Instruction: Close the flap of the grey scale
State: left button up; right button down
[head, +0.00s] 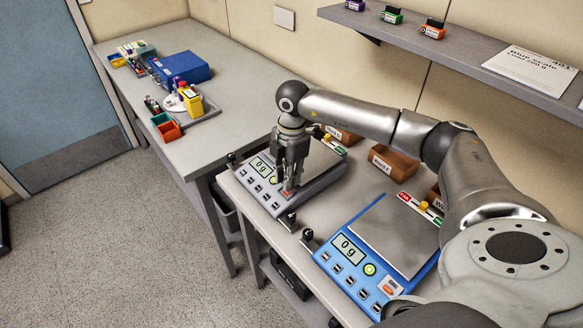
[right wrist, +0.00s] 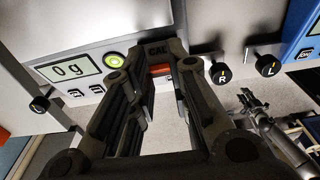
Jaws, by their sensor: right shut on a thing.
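The grey scale (head: 322,180) stands at the left end of the near table, its display reading 0 g. In the right wrist view its display (right wrist: 73,69) and green-ringed button show. My right gripper (head: 289,186) reaches down to the scale's front right corner, its fingers closed in at the part marked CAL (right wrist: 158,49). A small orange-red piece (right wrist: 160,70) shows between the fingers. The fingers cover most of this spot, so how far the flap stands open cannot be told.
A blue scale (head: 361,215) stands right of the grey one. Black knobs (head: 307,236) stick out at the table's front edge. Brown boxes (head: 393,163) stand behind the scales. The far table holds a blue case (head: 183,68) and small trays. A shelf (head: 460,52) runs above.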

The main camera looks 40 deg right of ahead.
jog(key=shift+a+f+h, duration=0.15)
jog(key=shift+a+h, duration=0.4)
jog(key=shift+h, duration=0.35)
jog(key=h+b, duration=0.1)
jog(key=a+f+h+b, duration=0.1)
jog(key=shift+h, duration=0.4)
jog(key=shift+a+h, duration=0.35)
jog(key=shift+h, duration=0.55)
jog(key=shift+s+a+f+t+h, duration=0.1)
jog(key=shift+a+f+t+h, duration=0.2)
jog(key=shift+h, duration=0.6)
jog(key=shift+a+f+h+p, duration=0.1)
jog(key=shift+f+h+p, duration=0.15)
jog(key=shift+h+p, duration=0.45)
jog(key=shift+f, duration=0.1)
